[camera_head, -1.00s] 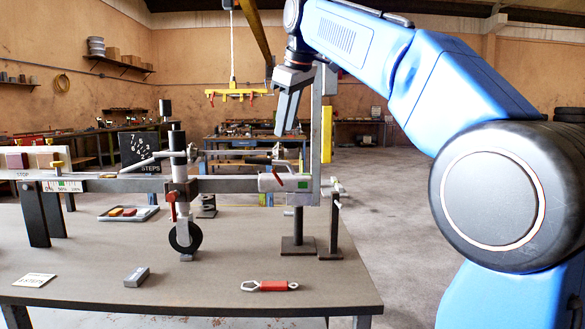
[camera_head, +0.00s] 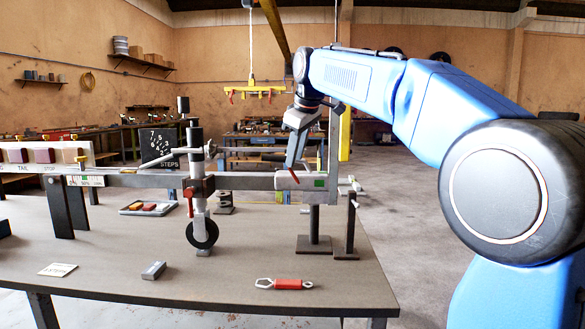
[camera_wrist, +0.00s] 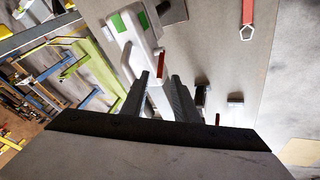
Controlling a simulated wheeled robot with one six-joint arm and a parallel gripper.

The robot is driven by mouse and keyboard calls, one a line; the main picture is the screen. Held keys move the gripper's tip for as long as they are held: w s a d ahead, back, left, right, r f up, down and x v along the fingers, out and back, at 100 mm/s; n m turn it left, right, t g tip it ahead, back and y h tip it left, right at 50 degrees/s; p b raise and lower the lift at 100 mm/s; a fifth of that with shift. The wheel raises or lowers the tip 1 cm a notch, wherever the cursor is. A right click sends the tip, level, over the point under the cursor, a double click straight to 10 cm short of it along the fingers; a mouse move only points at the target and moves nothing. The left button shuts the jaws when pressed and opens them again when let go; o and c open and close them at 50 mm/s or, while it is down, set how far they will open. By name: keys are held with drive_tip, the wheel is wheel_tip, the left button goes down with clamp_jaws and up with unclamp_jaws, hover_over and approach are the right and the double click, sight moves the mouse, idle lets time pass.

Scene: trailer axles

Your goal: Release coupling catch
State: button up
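The coupling (camera_head: 312,181) is a pale grey housing with a green mark at the right end of the drawbar (camera_head: 240,181). Its catch is a small red lever (camera_head: 294,176) on top, standing tilted. In the wrist view the coupling (camera_wrist: 136,32) lies beyond the fingers, with the red catch (camera_wrist: 161,62) just ahead of the fingertips. My gripper (camera_head: 291,167) points down just above the catch. In the wrist view its two dark fingers (camera_wrist: 159,80) are apart, with a gap between them and nothing held. Whether a fingertip touches the catch I cannot tell.
A jockey wheel (camera_head: 202,234) on a post with a red handle stands left of the coupling. Metal stands (camera_head: 314,240) rise near the right edge.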

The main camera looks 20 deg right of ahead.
sight(294, 175)
drive_tip(key=shift+x, duration=2.45)
drive_tip(key=shift+c, duration=0.7)
clamp_jaws()
